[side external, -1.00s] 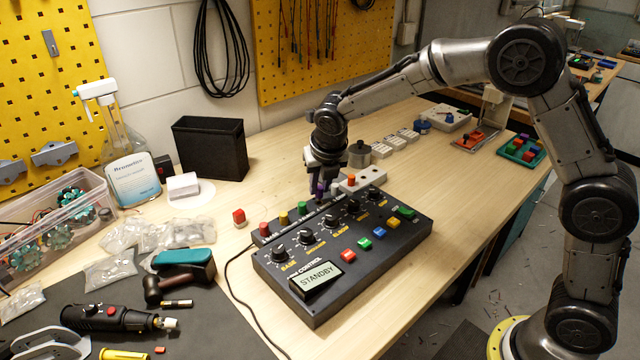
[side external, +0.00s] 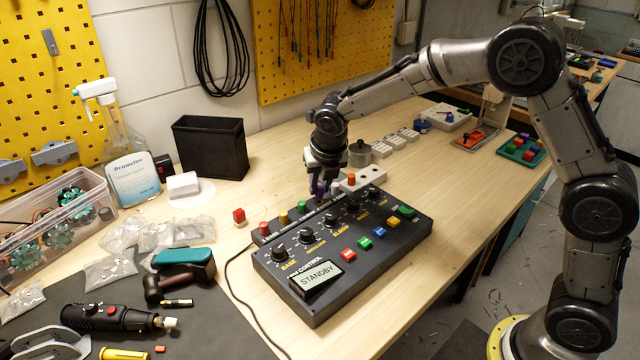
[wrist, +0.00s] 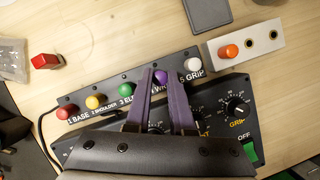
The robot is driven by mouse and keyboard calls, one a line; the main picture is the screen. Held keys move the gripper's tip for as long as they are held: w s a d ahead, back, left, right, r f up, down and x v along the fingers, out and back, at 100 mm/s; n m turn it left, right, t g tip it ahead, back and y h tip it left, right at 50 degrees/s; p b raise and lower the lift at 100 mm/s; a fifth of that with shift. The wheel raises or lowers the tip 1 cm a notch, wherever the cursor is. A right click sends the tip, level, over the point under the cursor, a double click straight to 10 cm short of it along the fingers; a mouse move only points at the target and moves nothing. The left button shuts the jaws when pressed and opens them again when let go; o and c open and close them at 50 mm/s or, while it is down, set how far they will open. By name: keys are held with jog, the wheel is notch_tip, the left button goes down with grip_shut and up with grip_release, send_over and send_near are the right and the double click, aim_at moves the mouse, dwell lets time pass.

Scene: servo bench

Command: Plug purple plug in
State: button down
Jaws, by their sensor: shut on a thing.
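The purple plug (wrist: 161,76) is between the fingertips of my gripper (wrist: 167,82), which is shut on it. It stands over the labelled socket strip (wrist: 150,85) behind the control box, in the row between the green plug (wrist: 125,89) and the white plug (wrist: 194,65). I cannot tell how deep it sits, because the fingers hide its lower part and some labels. In the side view my gripper (side external: 320,187) points down at the back edge of the control box (side external: 345,250), and the purple plug is mostly hidden.
A red plug (wrist: 63,112) and a yellow plug (wrist: 92,102) stand in the strip. A pale holder block (wrist: 260,41) with an orange plug (wrist: 229,52) sits right of it. A loose red block (side external: 239,216) lies on the table to the left. A black bin (side external: 210,148) stands behind.

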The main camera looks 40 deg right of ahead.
jog(key=shift+f, duration=0.75)
dwell(2.2)
jog(key=c, duration=0.7)
grip_release()
jog(key=shift+r, duration=3.5)
